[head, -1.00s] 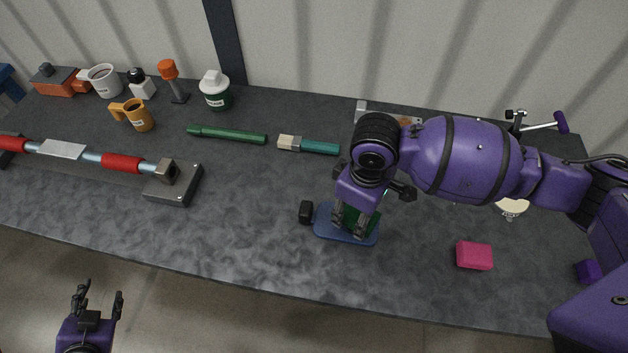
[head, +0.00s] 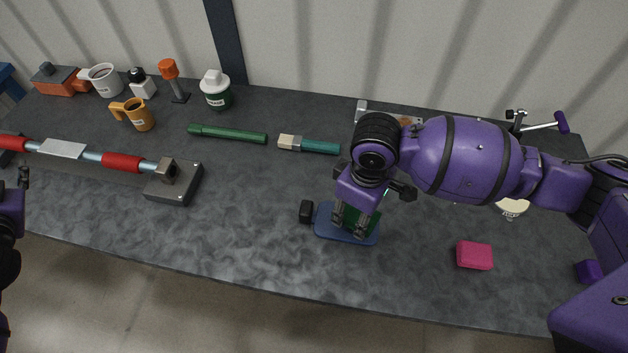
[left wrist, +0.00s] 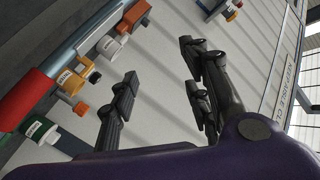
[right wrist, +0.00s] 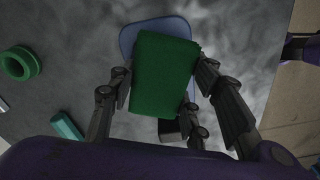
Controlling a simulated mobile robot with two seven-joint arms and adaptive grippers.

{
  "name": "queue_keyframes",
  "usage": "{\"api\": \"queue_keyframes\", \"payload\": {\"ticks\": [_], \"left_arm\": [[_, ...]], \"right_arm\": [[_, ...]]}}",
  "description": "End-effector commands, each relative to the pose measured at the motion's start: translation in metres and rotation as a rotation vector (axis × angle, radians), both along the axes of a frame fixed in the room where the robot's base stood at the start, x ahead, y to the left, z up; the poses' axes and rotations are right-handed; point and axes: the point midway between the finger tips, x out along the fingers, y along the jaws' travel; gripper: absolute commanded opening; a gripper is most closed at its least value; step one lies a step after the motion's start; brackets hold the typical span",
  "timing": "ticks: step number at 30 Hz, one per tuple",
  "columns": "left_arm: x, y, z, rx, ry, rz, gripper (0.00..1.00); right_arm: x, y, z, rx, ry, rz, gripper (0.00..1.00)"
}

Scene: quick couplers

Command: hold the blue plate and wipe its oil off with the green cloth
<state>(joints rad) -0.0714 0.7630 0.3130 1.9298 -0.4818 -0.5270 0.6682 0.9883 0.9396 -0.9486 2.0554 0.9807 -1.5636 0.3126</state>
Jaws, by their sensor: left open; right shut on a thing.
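The blue plate (head: 325,226) lies on the dark table, right of centre in the head view; its rim also shows in the right wrist view (right wrist: 150,28). A black block (head: 306,211) sits at its left edge. The green cloth (right wrist: 166,72) lies over the plate, partly hidden by my right gripper (head: 348,226) in the head view. My right gripper is shut on the cloth, pointing down at the plate. My left gripper (left wrist: 157,88) is open and empty, at the left edge of the head view, away from the plate. I see no oil; the cloth covers much of the plate.
A pink block (head: 474,256) lies right of the plate. A green rod (head: 228,134) and a teal-handled brush (head: 312,145) lie behind it. A red and blue bar on a metal base (head: 172,186) takes the left side. Mugs and bottles stand at the back left. The table's front middle is clear.

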Motion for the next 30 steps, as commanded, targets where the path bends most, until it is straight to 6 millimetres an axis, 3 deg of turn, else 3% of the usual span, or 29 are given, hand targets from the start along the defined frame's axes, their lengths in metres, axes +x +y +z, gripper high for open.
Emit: {"api": "queue_keyframes", "payload": {"ticks": [1,6,15,23,30], "left_arm": [[0.016,-0.019,-0.007,-0.075,-0.013,-0.007,0.44],[0.06,-0.083,-0.035,-0.322,-0.011,-0.022,0.44],[0.119,-0.217,-0.067,-0.688,0.092,-0.078,0.44],[0.139,-0.344,-0.078,-0.911,0.273,-0.14,0.44],[0.126,-0.463,-0.078,-1.028,0.516,-0.197,0.44]], "right_arm": [[-0.001,0.0,0.0,0.0,0.001,0.0,0.24],[-0.001,0.0,0.0,0.0,0.001,-0.001,0.24],[0.0,0.0,0.0,0.0,0.001,0.0,0.24],[-0.001,0.0,0.0,0.0,0.001,0.0,0.24],[0.0,0.0,0.0,0.0,0.001,0.0,0.24]]}}
